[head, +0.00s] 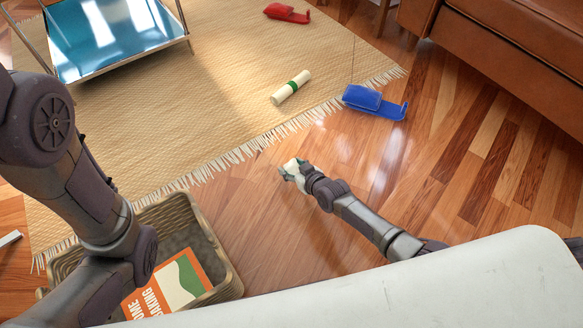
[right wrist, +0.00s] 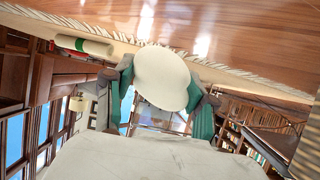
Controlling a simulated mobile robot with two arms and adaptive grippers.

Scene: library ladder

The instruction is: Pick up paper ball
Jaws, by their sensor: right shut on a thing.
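The paper ball (right wrist: 162,77) is a pale, round, off-white thing. In the right wrist view it sits between the green-padded fingers of my right gripper (right wrist: 163,92), which is shut on it. In the head view my right gripper (head: 291,172) is above the bare wood floor, right of the basket and short of the rug's fringe. There the ball shows only as a small whitish shape at the fingertips, partly hidden by them. My left arm crosses the left side of the head view, and its gripper is not in view.
A wicker basket (head: 231,272) holding an orange book (head: 165,285) stands at lower left. A cream roll with a green band (head: 291,87) and a red thing (head: 286,13) lie on the rug (head: 180,125). A blue thing (head: 374,102) lies at its fringe. A leather sofa (head: 510,45) is upper right.

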